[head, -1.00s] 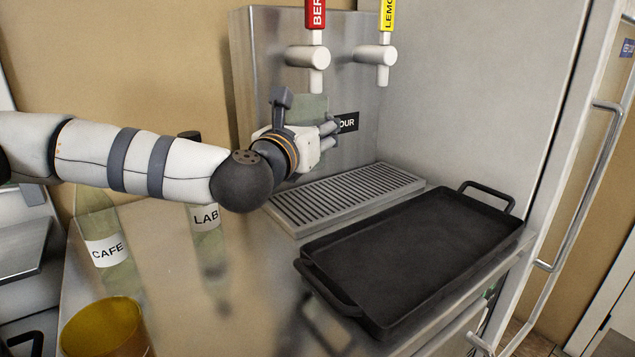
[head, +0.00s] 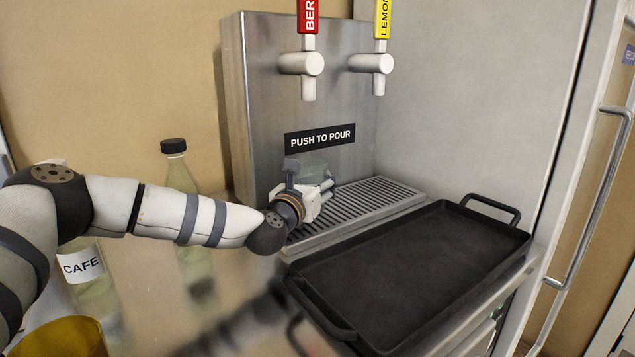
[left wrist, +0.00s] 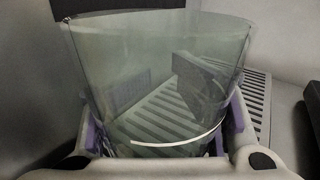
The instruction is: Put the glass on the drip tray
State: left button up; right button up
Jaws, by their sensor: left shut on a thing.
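The glass is clear with a faint green tint; in the left wrist view the glass (left wrist: 150,60) stands upright between my fingers and fills the middle. In the head view the glass (head: 312,172) shows only in part behind my left gripper (head: 326,190). My left gripper is shut on the glass at the left part of the drip tray. The drip tray (head: 375,200) is a grey slatted grate below the two taps. Its slats show through the glass. I cannot tell whether the glass base touches the grate. My right gripper is out of view.
A black tray with handles (head: 420,265) lies in front of the drip tray, close by. The dispenser (head: 260,90) with two white taps stands behind. Bottles, one labelled CAFE (head: 85,285), and a yellow container (head: 60,340) stand at the left.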

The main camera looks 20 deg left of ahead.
pick_arm(q)
jog(key=shift+r, duration=0.1)
jog(key=shift+f, duration=0.25)
jog(key=o, duration=1.6)
jog(key=shift+r, duration=0.1)
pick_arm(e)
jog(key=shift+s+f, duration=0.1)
pick_arm(q)
jog(key=shift+r, duration=0.2)
jog(key=shift+s+r, duration=0.1)
jog(key=shift+s, duration=0.2)
jog(key=s, duration=0.7)
jog(key=s+d+p, duration=0.1)
jog(key=s, duration=0.3)
jog(key=shift+s, duration=0.25)
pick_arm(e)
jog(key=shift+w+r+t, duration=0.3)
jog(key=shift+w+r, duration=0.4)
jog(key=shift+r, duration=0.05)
